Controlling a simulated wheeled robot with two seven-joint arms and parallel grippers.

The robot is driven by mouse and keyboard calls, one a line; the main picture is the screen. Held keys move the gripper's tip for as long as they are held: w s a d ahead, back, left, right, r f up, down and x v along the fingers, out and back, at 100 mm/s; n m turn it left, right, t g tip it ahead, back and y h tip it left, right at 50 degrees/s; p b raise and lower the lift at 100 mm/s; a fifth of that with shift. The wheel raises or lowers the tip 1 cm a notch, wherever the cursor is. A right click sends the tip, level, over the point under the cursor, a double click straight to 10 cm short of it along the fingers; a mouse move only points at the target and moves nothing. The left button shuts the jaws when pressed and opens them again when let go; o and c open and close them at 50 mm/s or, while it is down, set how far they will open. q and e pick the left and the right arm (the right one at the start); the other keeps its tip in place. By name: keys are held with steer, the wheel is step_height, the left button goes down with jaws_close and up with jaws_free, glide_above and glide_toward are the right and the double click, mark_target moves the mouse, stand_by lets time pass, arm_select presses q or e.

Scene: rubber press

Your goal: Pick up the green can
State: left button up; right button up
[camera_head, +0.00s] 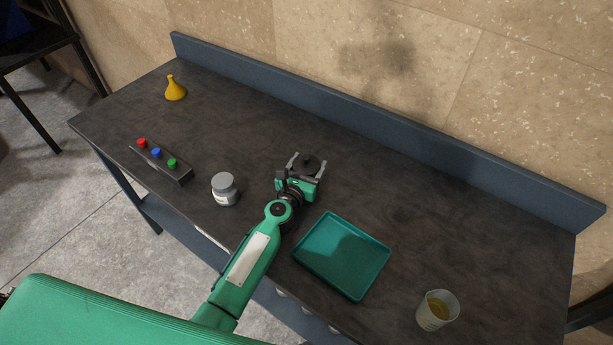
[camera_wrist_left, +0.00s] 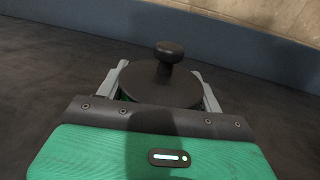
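The can shows as a round dark lid with a knob (camera_wrist_left: 165,82) in the left wrist view. Slivers of green show under the lid's edge, and the rest of the body is hidden. In the head view the dark lid (camera_head: 308,165) is on the table's middle. My left gripper (camera_head: 307,162) reaches it from the front, with one grey finger on each side of the can. The fingers are wide apart, and I cannot tell whether they touch it. My right gripper is not in view.
A teal tray (camera_head: 342,256) lies right of my left arm, and a cup with yellowish contents (camera_head: 437,310) stands beyond it. A grey-lidded jar (camera_head: 225,189), a button box (camera_head: 160,160) and a yellow flask (camera_head: 175,88) are at left. A raised blue edge (camera_head: 400,130) runs behind.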

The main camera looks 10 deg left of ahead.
arm_select(q)
steer(key=c, duration=0.7)
jaws_close()
steer(key=shift+r, duration=0.15)
